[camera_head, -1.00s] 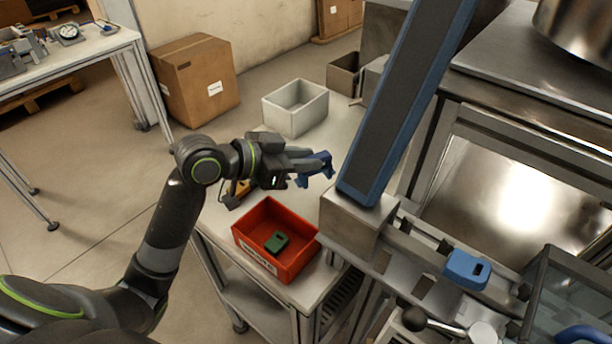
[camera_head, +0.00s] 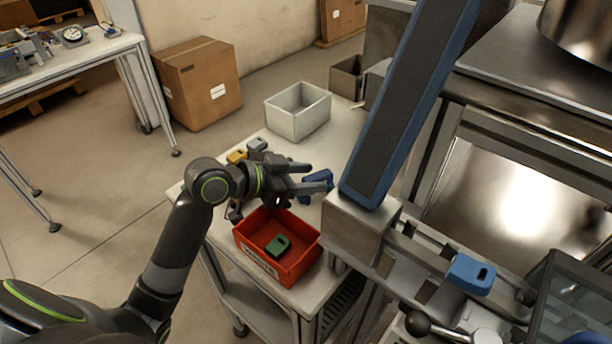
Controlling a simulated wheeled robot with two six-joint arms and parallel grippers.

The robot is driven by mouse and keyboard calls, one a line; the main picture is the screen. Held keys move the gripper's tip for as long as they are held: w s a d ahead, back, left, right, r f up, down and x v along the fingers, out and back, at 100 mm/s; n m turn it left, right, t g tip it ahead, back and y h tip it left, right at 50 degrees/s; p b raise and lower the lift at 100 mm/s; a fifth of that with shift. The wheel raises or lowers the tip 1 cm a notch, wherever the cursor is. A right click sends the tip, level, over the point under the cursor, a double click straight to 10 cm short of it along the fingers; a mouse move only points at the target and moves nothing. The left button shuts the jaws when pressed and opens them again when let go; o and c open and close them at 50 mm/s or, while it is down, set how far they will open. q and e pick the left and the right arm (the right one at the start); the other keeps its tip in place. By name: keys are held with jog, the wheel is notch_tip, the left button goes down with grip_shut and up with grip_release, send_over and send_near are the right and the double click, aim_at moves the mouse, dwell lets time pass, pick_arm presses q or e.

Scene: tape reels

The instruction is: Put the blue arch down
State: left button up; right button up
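The blue arch (camera_head: 319,178) is on the pale table top (camera_head: 345,140), behind the red bin and left of the sloping conveyor's foot. My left gripper (camera_head: 312,178) is at the arch, with its fingers spread apart and the arch at their tips. The fingers hide part of the arch, and I cannot tell whether one still touches it. My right gripper is not in view.
The red bin (camera_head: 243,246) holds a green block (camera_head: 278,246). A grey bin (camera_head: 291,122), a yellow part (camera_head: 237,157) and a grey-blue part (camera_head: 257,145) are behind my gripper. The sloping conveyor (camera_head: 410,100) stands close on the right. A blue block (camera_head: 470,273) sits on the rail.

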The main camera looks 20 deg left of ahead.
pick_arm(q)
jog(key=shift+r, duration=0.2)
jog(key=v, duration=0.6)
jog(key=shift+s+a, duration=0.2)
jog(key=shift+a, duration=0.1)
jog(key=shift+p+v, duration=0.35)
jog(key=shift+v, duration=2.35)
jog(key=shift+d+r, duration=0.1)
jog(key=shift+r, duration=0.1)
